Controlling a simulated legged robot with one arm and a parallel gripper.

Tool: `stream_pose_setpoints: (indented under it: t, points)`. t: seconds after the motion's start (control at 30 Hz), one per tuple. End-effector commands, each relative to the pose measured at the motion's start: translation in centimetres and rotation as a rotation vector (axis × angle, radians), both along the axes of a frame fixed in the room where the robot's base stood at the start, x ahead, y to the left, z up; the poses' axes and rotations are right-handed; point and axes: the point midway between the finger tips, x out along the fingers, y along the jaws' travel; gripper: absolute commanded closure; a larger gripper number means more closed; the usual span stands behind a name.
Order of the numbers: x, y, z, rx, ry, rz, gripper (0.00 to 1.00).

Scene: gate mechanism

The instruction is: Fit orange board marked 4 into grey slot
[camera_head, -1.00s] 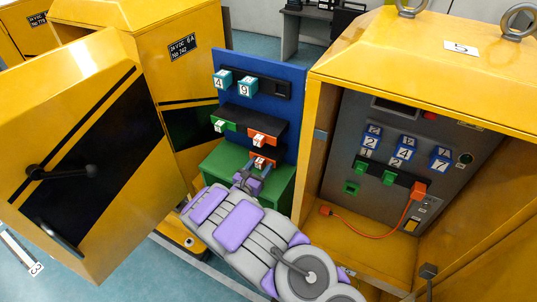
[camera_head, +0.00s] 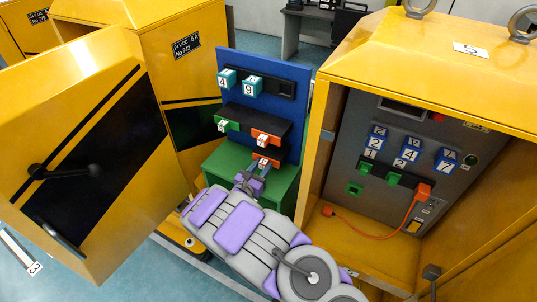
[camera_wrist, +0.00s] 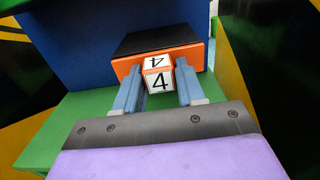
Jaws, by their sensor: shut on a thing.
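The orange board marked 4 (camera_wrist: 156,78) has a white handle block showing the digit 4. An orange front with a black top lies behind it in the wrist view. My gripper (camera_wrist: 160,92) is shut on the white block, one finger on each side. In the head view the orange board (camera_head: 268,159) is at the foot of the blue panel (camera_head: 300,105), just above the green base, with my gripper (camera_head: 251,181) at its near side. I cannot tell how deep the board sits there. The grey panel (camera_head: 365,215) is inside the right yellow cabinet; which opening is the grey slot is unclear.
Teal blocks marked 4 (camera_head: 225,81) and 9 (camera_head: 251,86) sit above on the blue panel. A green block (camera_head: 229,125) and another orange block (camera_head: 266,136) are below them. An orange cable (camera_head: 372,238) hangs in the cabinet. An open yellow door (camera_head: 110,215) stands left.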

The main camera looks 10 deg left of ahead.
Motion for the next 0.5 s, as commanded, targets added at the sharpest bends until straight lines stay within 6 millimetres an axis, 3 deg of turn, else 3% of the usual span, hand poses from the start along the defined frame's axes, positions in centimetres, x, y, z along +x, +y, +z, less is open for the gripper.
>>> stream_pose_setpoints:
  t: [0.17,0.27,0.3,0.5]
  points:
    - [-0.01,-0.58,-0.08,0.001,0.004,-0.007,0.92]
    - [-0.01,-0.71,-0.06,0.002,0.003,-0.008,0.92]
    - [-0.03,-0.76,-0.05,0.002,0.003,-0.009,0.98]
    - [-0.21,-0.94,-0.03,0.003,0.004,-0.012,1.0]
